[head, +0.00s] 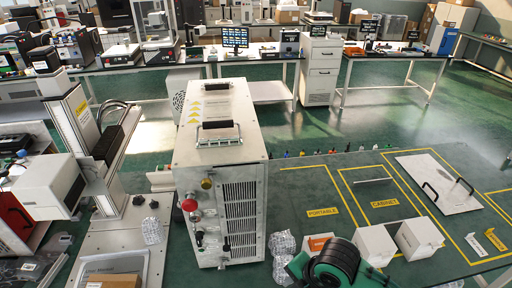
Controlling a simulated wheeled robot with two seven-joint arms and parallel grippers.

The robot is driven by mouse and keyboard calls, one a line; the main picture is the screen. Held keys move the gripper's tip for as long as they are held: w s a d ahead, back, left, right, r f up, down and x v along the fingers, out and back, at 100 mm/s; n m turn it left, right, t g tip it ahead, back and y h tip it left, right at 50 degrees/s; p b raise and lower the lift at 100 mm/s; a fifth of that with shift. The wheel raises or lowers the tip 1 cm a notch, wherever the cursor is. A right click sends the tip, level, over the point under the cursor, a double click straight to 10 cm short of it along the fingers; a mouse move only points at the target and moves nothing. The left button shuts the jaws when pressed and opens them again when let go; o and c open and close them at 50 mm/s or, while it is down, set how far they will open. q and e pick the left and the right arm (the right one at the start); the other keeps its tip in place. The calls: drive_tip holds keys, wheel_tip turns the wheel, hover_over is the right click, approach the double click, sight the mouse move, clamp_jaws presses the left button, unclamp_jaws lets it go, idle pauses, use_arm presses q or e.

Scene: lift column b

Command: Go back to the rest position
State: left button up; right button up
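Neither of my grippers can be made out in the head view, so I cannot see whether they are open or shut or hold anything. The task names no object. A light grey metal cabinet (217,140) with a black top handle stands upright in the middle. Its front has a red knob, a yellow knob and vent slots. To its left is an upright column (80,125) with a white box-shaped unit (45,186) beside it.
A dark green work surface (320,180) with yellow outlines lies at the right, holding a flat panel (438,183) with handles and two white boxes (375,245) (418,238). A green and black object (335,265) sits at the bottom edge. Equipment benches line the back; open floor lies between.

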drive_tip(key=s+d+f+m+t+h, duration=0.1)
drive_tip(key=s+d+f+m+h, duration=0.15)
drive_tip(key=s+d+m, duration=0.7)
drive_tip(key=s+d+f+m+h, duration=0.1)
drive_tip(key=s+d+f+m, duration=0.25)
drive_tip(key=m, duration=1.15)
wheel_tip(320, 180, down, 30)
drive_tip(key=b, duration=0.1)
drive_tip(key=s+d+f+g, duration=0.1)
drive_tip(key=s+d+f, duration=0.1)
drive_tip(key=s+f, duration=0.8)
drive_tip(key=s+d+f+g+b, duration=0.1)
drive_tip(key=s+f, duration=0.8)
drive_tip(key=f, duration=0.3)
drive_tip(key=shift+s+d, duration=0.35)
drive_tip(key=shift+s, duration=0.05)
drive_tip(key=shift+n, duration=0.25)
